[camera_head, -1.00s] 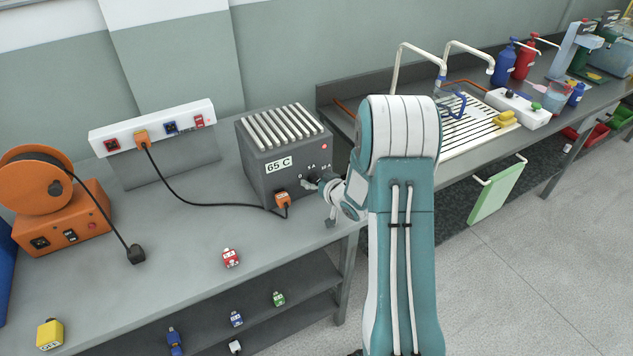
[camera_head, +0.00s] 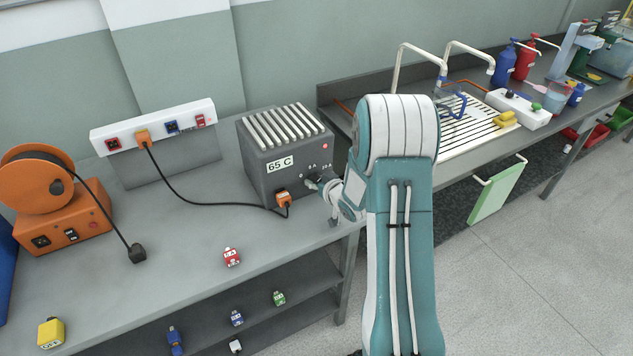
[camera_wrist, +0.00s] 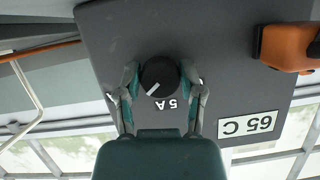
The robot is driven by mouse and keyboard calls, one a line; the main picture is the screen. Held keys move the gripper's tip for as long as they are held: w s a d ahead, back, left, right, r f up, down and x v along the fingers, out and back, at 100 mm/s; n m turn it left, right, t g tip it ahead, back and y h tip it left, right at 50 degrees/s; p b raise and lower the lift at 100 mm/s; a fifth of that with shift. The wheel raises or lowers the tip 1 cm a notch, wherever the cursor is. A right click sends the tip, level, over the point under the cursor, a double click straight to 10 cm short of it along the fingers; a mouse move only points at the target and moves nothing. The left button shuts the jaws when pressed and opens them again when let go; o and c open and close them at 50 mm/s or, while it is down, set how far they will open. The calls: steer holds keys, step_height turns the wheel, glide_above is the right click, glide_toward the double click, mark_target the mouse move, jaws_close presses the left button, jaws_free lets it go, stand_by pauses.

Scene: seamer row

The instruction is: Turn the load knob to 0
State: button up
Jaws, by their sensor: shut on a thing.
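The load knob (camera_wrist: 160,77) is a round black dial with a white pointer line, on the dark front face of the grey box (camera_head: 268,158). In the wrist view the box's writing is upside down, and a white "5 A" mark shows next to the knob. The pointer slants toward the lower left there. My gripper (camera_wrist: 160,80) has one finger on each side of the knob and is shut on it. In the head view my gripper (camera_head: 312,183) is at the box's front right, and the knob is mostly hidden there.
A "65 C" label (camera_head: 280,164) and an orange plug (camera_head: 283,198) with a black cable are on the box's front, left of my gripper. A red plug block (camera_head: 232,257) lies on the bench (camera_head: 180,280). An orange cable reel (camera_head: 38,185) stands at left.

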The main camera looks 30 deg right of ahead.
steer(key=n+h, duration=0.3)
steer(key=n, duration=0.1)
steer(key=shift+a, duration=0.1)
steer(key=n+t+h, duration=0.1)
steer(key=n+h, duration=0.1)
steer(key=n, duration=0.2)
steer(key=n+t+h, duration=0.1)
steer(key=n+h, duration=0.1)
steer(key=n, duration=0.2)
steer(key=shift+f+n, duration=0.15)
steer(key=shift+n, duration=0.15)
steer(key=n+t, duration=0.1)
steer(key=n, duration=0.1)
steer(key=n+t, duration=0.1)
steer(key=n, duration=0.1)
steer(key=shift+f+n+h, duration=0.1)
steer(key=shift+n+h, duration=0.2)
steer(key=shift+a, duration=0.1)
steer(key=shift+f+n, duration=0.1)
steer(key=shift+n, duration=0.2)
steer(key=o, duration=1.2)
steer(key=shift+c, duration=0.2)
